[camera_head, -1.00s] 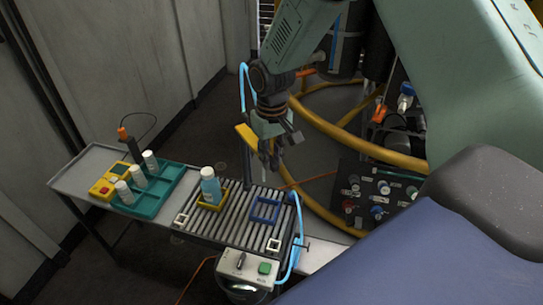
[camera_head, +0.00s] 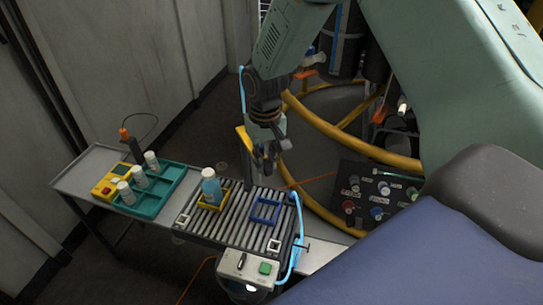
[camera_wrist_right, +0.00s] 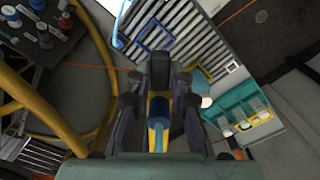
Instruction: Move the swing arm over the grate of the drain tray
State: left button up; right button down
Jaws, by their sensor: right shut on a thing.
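The drain tray has a slatted grate (camera_head: 236,222) on the low bench; the grate also shows in the wrist view (camera_wrist_right: 192,32). My right gripper (camera_head: 264,165) is above the far edge of the grate. It is shut on part of the swing arm, a yellow bar (camera_head: 243,141) that shows to its left. In the wrist view a blue grip (camera_wrist_right: 158,107) on a yellow bar sits between the fingers. The swing arm's free end and its joint are largely hidden. My left gripper is out of view.
A teal rack (camera_head: 155,196) with white-capped bottles is on the left. A control box (camera_head: 243,266) hangs in front. A yellow hoop (camera_head: 340,136) stands behind right.

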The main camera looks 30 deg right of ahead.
jog(key=w+a+m+p, duration=0.2)
jog(key=w+a+m, duration=0.3)
jog(key=a+m, duration=0.3)
jog(key=shift+w+a, duration=0.35)
jog(key=shift+a, duration=0.95)
jog(key=c, duration=1.2)
grip_release()
notch_tip(320, 180, up, 12)
